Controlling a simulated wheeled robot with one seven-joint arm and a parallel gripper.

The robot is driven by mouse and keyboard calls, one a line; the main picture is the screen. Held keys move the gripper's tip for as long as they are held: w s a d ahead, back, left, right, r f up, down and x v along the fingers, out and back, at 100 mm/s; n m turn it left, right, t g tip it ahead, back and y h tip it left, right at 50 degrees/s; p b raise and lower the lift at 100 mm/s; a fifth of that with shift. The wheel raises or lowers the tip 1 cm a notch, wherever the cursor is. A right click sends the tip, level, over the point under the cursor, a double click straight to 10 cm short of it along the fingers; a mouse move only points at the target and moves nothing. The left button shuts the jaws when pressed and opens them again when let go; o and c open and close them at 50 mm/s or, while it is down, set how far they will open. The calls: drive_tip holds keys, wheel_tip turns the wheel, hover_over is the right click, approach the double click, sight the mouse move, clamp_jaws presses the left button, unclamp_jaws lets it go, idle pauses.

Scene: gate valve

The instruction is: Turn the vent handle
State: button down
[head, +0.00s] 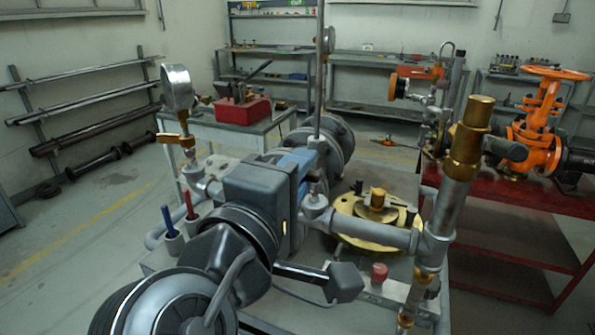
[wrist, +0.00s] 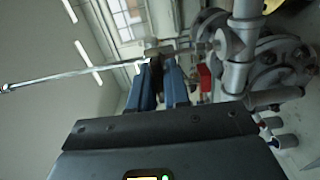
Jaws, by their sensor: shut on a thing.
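My gripper (head: 303,156) is at the valve in the middle of the head view, its blue fingers pointing away from the camera. In the wrist view my gripper (wrist: 160,64) has its fingertips close together around a small brownish piece, which appears to be the vent handle (wrist: 153,51). A long thin metal rod (wrist: 75,73) passes at the fingertips; a tall upright rod (head: 319,60) shows at the same place in the head view. The handle's grip is mostly hidden by the fingers, and its turn angle cannot be told.
A pressure gauge (head: 177,88) with a brass lever (head: 175,139) stands left of my arm. A thick pipe (head: 458,190) with brass fittings rises at right. A grey flange (head: 338,140) is just beyond the fingers. An orange valve (head: 540,125) sits on a red bench (head: 500,197).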

drive_tip(key=c, duration=1.2)
unclamp_jaws()
drive_tip(key=shift+b+v, duration=0.45)
drive_tip(key=shift+v, duration=3.45)
drive_tip(key=shift+f, duration=0.1)
